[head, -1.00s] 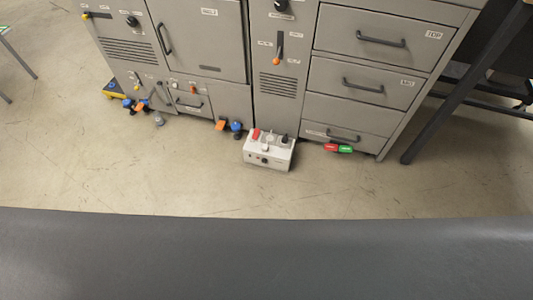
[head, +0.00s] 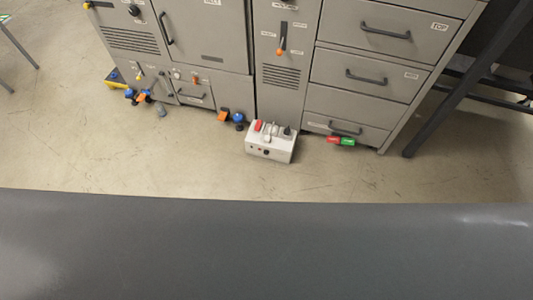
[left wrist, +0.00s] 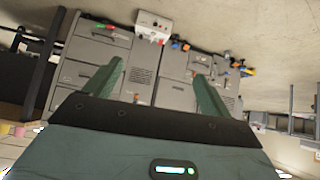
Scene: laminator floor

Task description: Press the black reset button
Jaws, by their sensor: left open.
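A white control box (head: 283,156) stands on the floor in front of the grey cabinets. Its top carries a red part (head: 258,126), a white part and a black part (head: 287,131). A small dark round spot (head: 265,151) shows on its front face. I cannot tell which dark part is the reset button. The box also shows, upside down, in the left wrist view (left wrist: 153,24). My left gripper (left wrist: 155,85) is open and empty, its green fingers pointing toward the cabinets, apart from the box. My right gripper is not in view.
Grey cabinets (head: 210,60) with handles and levers line the back. Blue and orange parts (head: 231,118) and red and green parts (head: 341,141) lie by their base. A dark table leg (head: 465,85) stands at the right. The floor (head: 120,165) in front is clear.

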